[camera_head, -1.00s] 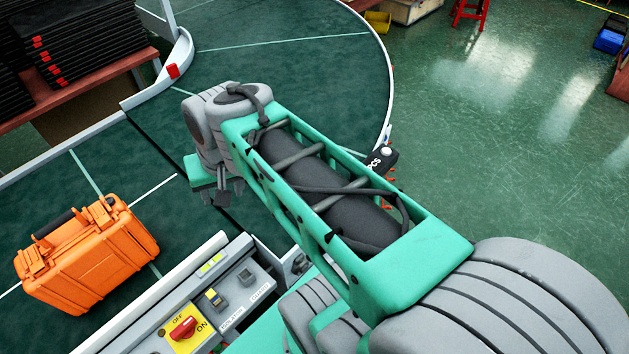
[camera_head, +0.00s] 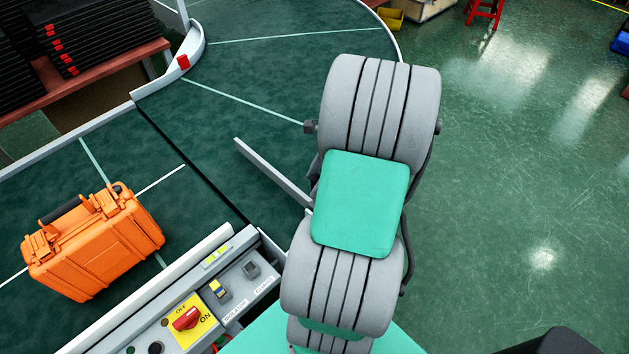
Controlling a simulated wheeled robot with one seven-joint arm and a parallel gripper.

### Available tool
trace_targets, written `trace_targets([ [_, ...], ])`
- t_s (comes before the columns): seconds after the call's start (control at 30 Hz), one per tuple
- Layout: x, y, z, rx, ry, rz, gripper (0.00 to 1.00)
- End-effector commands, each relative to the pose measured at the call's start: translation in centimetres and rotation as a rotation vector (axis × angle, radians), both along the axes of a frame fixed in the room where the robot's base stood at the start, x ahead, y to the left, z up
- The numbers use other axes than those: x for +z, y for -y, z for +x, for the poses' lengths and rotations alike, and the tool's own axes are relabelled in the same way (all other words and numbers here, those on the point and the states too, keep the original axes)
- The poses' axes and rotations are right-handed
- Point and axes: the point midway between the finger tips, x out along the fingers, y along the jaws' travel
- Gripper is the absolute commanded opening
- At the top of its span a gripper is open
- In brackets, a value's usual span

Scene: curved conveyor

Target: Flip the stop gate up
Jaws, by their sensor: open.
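A long light grey bar, which looks like the stop gate (camera_head: 270,172), reaches over the dark green belt from its near side, just left of my arm. Its right end is hidden behind my arm, so I cannot tell how it is mounted or whether it lies flat or stands up. My gripper is out of sight; only my grey and green arm links show, folded over the right middle of the picture.
An orange case (camera_head: 95,245) sits on the conveyor belt (camera_head: 215,110) at the left. A control panel (camera_head: 215,300) with a red knob stands at the near edge. Black trays (camera_head: 85,40) are stacked at the upper left. The green floor at the right is open.

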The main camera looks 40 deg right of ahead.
Motion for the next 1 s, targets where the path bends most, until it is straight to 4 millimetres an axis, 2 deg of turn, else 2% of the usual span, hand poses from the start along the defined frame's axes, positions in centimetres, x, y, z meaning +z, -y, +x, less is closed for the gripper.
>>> trace_targets([
  [0.3, -0.54, -0.19, 0.16, 0.001, 0.001, -0.002, 0.47],
  [0.87, -0.51, -0.19, 0.14, 0.001, 0.001, -0.002, 0.01],
  [1.0, -0.51, -0.19, 0.14, 0.001, 0.001, -0.002, 0.0],
])
